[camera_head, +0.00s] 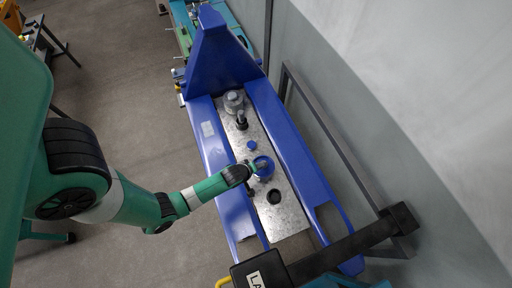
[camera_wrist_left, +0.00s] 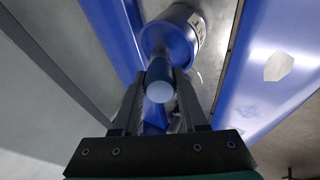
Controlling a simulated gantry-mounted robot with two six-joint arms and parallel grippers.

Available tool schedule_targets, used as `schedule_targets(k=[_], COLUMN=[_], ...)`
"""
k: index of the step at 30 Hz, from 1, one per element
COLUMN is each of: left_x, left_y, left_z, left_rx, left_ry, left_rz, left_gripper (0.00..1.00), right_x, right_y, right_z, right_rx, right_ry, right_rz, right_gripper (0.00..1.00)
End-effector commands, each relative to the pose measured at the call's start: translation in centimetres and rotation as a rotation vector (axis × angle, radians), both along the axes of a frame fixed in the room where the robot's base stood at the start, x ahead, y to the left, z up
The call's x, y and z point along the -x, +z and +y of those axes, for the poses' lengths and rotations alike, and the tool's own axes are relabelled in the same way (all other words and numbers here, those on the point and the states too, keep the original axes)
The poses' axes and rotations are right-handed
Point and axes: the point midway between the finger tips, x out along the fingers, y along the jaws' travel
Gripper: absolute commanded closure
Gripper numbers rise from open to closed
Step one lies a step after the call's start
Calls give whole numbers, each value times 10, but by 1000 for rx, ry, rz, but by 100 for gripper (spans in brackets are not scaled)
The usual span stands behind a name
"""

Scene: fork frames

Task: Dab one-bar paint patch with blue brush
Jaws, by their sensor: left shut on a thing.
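My left gripper (camera_head: 255,168) reaches in from the left over the metal plate, beside a round blue-rimmed can (camera_head: 264,164). In the left wrist view, my left gripper (camera_wrist_left: 160,95) is shut on a blue handle with a pale round end (camera_wrist_left: 160,82), which looks like the blue brush. The handle points toward the can (camera_wrist_left: 192,22), seen there with a label. The brush's bristles are hidden, so I cannot tell whether they are inside the can. I cannot make out a one-bar paint patch. My right gripper is not in view.
A blue forked frame (camera_head: 292,140) has two long beams around the metal plate (camera_head: 290,222). A small blue piece (camera_head: 251,144), a dark ring (camera_head: 273,197), a black-topped item (camera_head: 242,121) and a grey can (camera_head: 233,98) stand on the plate.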

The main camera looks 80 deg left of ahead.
Motion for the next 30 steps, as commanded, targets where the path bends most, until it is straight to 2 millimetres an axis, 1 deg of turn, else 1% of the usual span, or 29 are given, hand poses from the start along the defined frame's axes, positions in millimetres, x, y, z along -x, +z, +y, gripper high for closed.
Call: schedule_targets(k=[24, 30], left_x=[0, 0], left_y=[-10, -10], left_z=[0, 0], left_rx=[0, 0], left_ry=[0, 0], left_rz=[-1, 0], left_gripper=[100, 100], right_x=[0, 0], right_y=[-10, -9], right_z=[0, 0], right_rx=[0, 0], right_ry=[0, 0], right_rz=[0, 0], right_gripper=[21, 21])
